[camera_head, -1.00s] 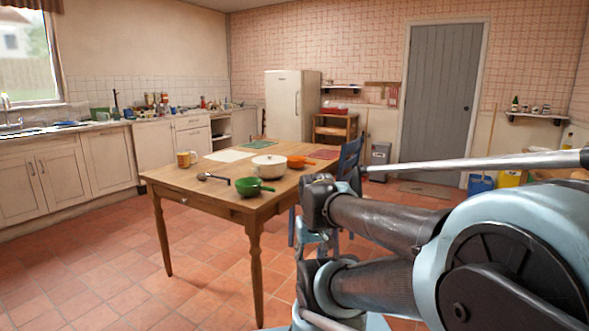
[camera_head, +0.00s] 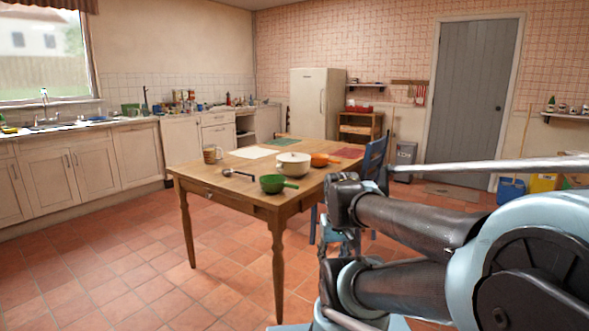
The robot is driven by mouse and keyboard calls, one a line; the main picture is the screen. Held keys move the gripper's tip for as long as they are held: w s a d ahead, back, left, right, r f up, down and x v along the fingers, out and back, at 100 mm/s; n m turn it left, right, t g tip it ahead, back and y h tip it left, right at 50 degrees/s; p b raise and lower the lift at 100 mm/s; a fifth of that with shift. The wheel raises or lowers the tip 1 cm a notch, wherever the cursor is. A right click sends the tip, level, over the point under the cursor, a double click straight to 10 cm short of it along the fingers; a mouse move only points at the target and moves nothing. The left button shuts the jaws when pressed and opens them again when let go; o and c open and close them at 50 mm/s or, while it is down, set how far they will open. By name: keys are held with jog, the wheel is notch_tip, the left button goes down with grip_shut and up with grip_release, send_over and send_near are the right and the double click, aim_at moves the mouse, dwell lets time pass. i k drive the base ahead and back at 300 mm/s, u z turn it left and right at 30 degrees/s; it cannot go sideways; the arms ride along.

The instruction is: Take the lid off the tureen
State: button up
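A white, round, lidded pot that looks like the tureen (camera_head: 298,170) stands upright on the wooden table (camera_head: 221,188). Its pale lid (camera_head: 293,157) sits on top with a small knob. An orange pan stands just behind it to the right, and a green pan in front of it to the left. My arm reaches in from the lower right, its dark links near the table's right front side and apart from the tureen in the picture. I cannot make out my gripper's fingers in this view.
The table also holds a ladle (camera_head: 240,174), a mug (camera_head: 212,154), the green pan (camera_head: 273,184), the orange pan (camera_head: 320,160) and flat mats. A blue chair (camera_head: 374,160) stands at its right side. Tiled floor (camera_head: 130,270) is clear to the left and front.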

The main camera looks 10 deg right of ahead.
aim_at(293, 157)
jog(key=z, duration=0.55)
jog(key=i, duration=1.65)
jog(key=u, duration=0.45)
